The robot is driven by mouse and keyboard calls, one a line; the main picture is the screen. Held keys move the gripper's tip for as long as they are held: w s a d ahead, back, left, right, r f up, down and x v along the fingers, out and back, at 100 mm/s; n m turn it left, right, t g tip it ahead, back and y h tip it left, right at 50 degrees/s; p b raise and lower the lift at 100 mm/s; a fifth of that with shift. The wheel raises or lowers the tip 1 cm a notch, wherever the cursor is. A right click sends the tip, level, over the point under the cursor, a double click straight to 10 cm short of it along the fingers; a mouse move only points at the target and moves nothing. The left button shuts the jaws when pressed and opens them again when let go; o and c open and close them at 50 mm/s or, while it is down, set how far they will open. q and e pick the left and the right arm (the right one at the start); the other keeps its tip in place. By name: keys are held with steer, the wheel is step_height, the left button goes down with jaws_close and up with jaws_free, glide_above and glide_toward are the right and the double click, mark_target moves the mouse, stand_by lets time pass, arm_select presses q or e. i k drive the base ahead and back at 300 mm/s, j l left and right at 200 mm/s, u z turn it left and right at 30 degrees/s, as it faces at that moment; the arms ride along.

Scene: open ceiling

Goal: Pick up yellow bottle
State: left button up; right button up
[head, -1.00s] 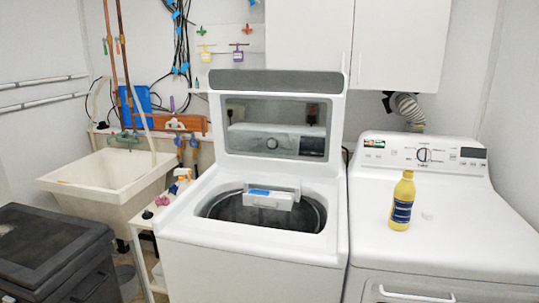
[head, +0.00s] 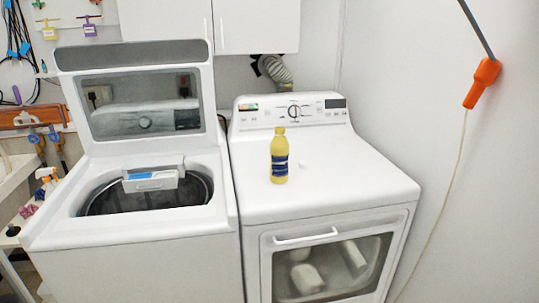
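The yellow bottle (head: 279,157) with a dark blue label stands upright on the white top of the dryer (head: 330,170), left of its middle. Neither of my grippers shows in the head view, so nothing is seen touching the bottle.
An open top-loading washer (head: 48,228) with its lid up stands left of the dryer. White cabinets (head: 258,25) hang above. An orange-handled object (head: 482,82) with a cord hangs on the right wall. The dryer top around the bottle is mostly clear.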

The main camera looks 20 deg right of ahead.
mark_target(280, 146)
steer(key=i+j+z, duration=0.1)
steer(key=i+j, duration=0.15)
steer(key=i+j+z, duration=0.15)
steer(key=j, duration=0.2)
steer(key=i+j+z, duration=0.1)
steer(key=i+j, duration=0.15)
steer(key=i+j+z, duration=0.15)
steer(key=j, duration=0.25)
steer(key=i+j+z, duration=0.1)
steer(key=j, duration=0.3)
steer(key=i+j+z, duration=0.1)
steer(key=i+j, duration=0.15)
steer(key=i+j+z, duration=0.15)
steer(key=j, duration=0.35)
steer(key=i+j+z, duration=0.1)
steer(key=j, duration=0.3)
steer(key=z, duration=1.3)
steer(key=i+l, duration=0.1)
